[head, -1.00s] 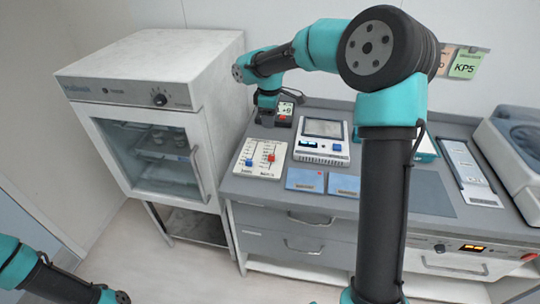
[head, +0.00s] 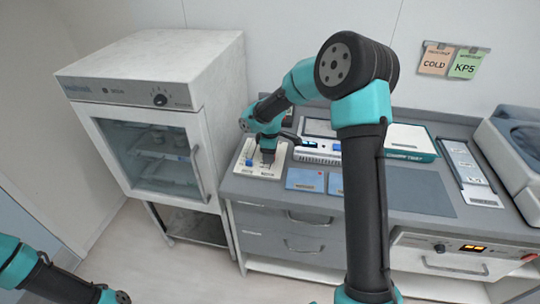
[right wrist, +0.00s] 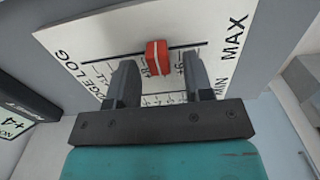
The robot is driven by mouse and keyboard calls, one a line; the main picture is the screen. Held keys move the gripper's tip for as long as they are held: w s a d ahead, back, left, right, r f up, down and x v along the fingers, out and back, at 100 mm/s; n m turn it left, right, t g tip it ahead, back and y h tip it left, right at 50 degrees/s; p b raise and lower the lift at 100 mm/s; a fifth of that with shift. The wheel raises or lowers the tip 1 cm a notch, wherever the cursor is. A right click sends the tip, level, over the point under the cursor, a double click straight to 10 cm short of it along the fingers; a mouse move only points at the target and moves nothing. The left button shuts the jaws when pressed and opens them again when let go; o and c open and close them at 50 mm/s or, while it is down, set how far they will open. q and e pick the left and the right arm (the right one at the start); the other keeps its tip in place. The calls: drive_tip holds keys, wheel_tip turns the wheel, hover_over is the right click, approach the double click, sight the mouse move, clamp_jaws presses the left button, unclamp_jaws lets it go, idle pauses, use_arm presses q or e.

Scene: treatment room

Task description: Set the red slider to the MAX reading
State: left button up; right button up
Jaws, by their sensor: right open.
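The red slider (right wrist: 157,58) shows in the right wrist view, on a slot in the white slider panel (right wrist: 110,30). MAX and MIN are printed near the panel's right edge there. My right gripper (right wrist: 158,80) is open, with one finger on each side of the red slider and small gaps visible. In the head view my right gripper (head: 268,157) is down over the panel (head: 258,173) and hides the red slider. A blue slider (head: 249,163) shows to its left. My left arm shows at the lower left, but its gripper is outside the picture.
A white glass-door cabinet (head: 150,120) stands left of the counter. A dark display box (right wrist: 20,110) is near the gripper in the wrist view.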

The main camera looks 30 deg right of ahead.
drive_tip(key=shift+f, duration=0.4)
clamp_jaws()
idle(0.4)
